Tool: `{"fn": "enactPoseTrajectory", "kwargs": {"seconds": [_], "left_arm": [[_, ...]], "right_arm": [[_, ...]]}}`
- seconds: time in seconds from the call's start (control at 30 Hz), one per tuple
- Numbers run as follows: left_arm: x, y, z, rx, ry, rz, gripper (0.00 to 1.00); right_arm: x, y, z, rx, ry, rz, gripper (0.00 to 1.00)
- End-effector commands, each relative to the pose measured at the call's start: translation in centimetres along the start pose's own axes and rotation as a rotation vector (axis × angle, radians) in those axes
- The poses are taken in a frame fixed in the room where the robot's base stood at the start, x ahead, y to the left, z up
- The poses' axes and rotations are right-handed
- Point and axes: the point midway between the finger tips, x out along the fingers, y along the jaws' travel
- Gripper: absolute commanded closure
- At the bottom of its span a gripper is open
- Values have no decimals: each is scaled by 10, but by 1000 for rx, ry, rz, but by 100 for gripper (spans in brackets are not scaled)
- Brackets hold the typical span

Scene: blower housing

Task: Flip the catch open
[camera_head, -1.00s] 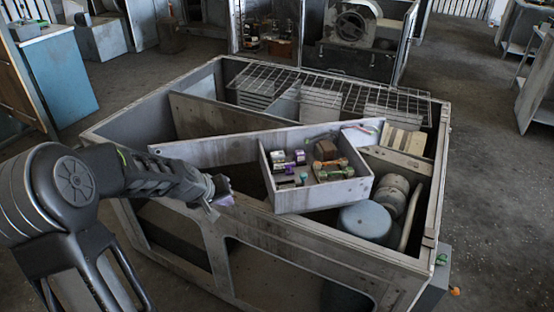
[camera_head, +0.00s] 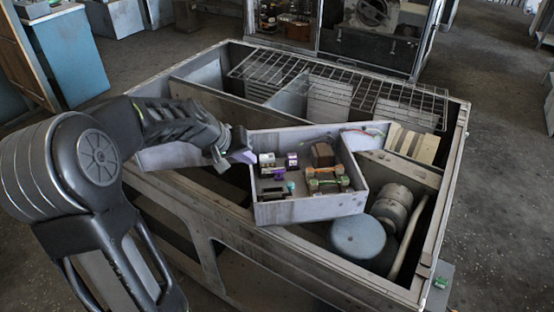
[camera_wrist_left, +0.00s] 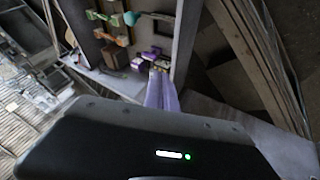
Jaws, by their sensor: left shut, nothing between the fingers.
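An open grey box (camera_head: 310,210) sits on top of the housing and holds several small fittings. I cannot tell which fitting is the catch. Purple and silver parts (camera_head: 292,162) stand near the box's left wall, with a black part (camera_head: 273,195) in front of them. A green and orange fitting (camera_head: 326,179) lies to the right. My left gripper (camera_head: 246,156) is shut and empty at the box's left rim. In the left wrist view its pale purple fingers (camera_wrist_left: 162,92) point at the purple and silver parts (camera_wrist_left: 152,62); contact cannot be told. My right gripper is not in view.
The large housing frame (camera_head: 250,255) surrounds the box. A blue-grey round canister (camera_head: 358,240) and a motor-like cylinder (camera_head: 393,207) sit to the right. A wire rack (camera_head: 340,88) lies across the back. Open floor (camera_head: 500,200) is at the right.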

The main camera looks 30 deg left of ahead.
Motion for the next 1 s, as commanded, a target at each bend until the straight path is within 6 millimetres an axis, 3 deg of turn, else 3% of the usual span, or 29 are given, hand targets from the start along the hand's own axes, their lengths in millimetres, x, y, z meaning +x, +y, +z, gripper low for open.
{"fn": "enactPoseTrajectory", "kwargs": {"seconds": [0.53, 1.0], "left_arm": [[9, 0, 0, 1, -3, 0, 100], [81, 2, 1, 0, -3, 3, 100]], "right_arm": [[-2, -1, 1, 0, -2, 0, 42], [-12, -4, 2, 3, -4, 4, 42]]}}
